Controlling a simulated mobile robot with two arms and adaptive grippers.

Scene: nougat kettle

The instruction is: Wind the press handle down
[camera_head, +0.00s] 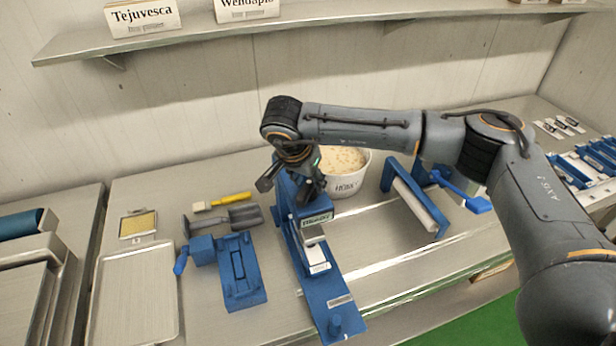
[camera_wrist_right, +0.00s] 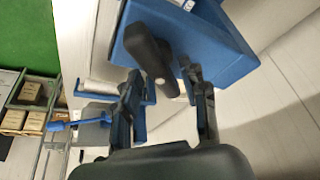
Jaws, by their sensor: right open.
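The blue press (camera_head: 285,208) stands mid-bench, with a long blue base (camera_head: 330,290) reaching toward the front edge. Its dark handle (camera_head: 266,183) is at the top of the press, partly hidden by my right gripper (camera_head: 300,178). In the right wrist view, the dark handle (camera_wrist_right: 150,52) lies in front of the blue press body (camera_wrist_right: 205,40). My right gripper (camera_wrist_right: 166,82) is open there, its fingers on either side of the handle's lower end. Whether they touch it I cannot tell. My left gripper is not in view.
A white tub (camera_head: 346,185) stands behind the press. A blue roller frame (camera_head: 415,200) with a crank (camera_head: 478,204) is to its right.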

